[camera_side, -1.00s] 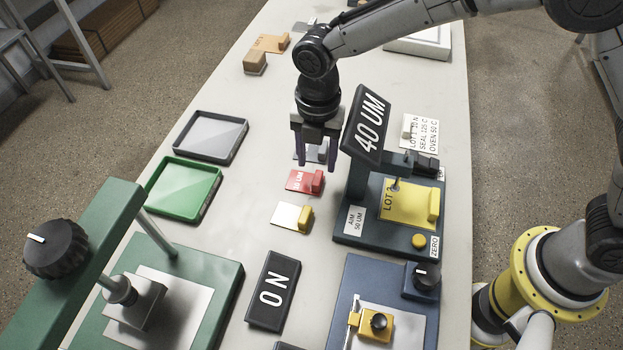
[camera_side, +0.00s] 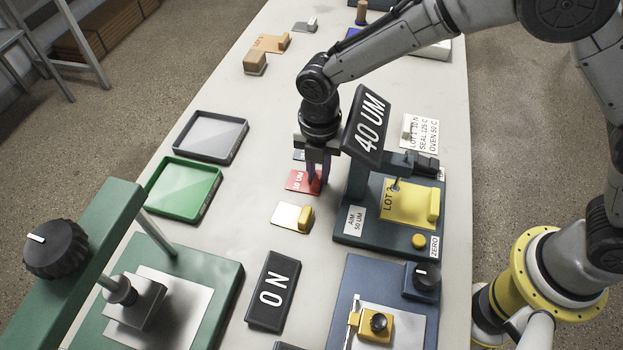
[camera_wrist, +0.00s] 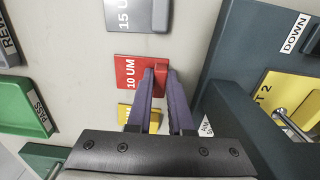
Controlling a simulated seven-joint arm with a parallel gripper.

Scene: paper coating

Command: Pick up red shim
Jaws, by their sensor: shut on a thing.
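The red shim (camera_side: 299,181), a flat red plate marked as 10 UM in the wrist view (camera_wrist: 128,72), lies on the pale table. Its raised red tab (camera_wrist: 160,76) is at the plate's right end. My gripper (camera_side: 319,180) is down at the shim with its purple fingers shut on the tab, as the wrist view (camera_wrist: 160,80) also shows. The fingers hide part of the tab. The plate appears to rest on the table.
A grey shim (camera_wrist: 136,14) marked 15 UM and a yellow-tabbed shim (camera_side: 292,217) lie on either side. The gauge with the 40 UM display (camera_side: 367,125) stands close to the right. Green (camera_side: 184,189) and grey (camera_side: 210,136) trays sit to the left.

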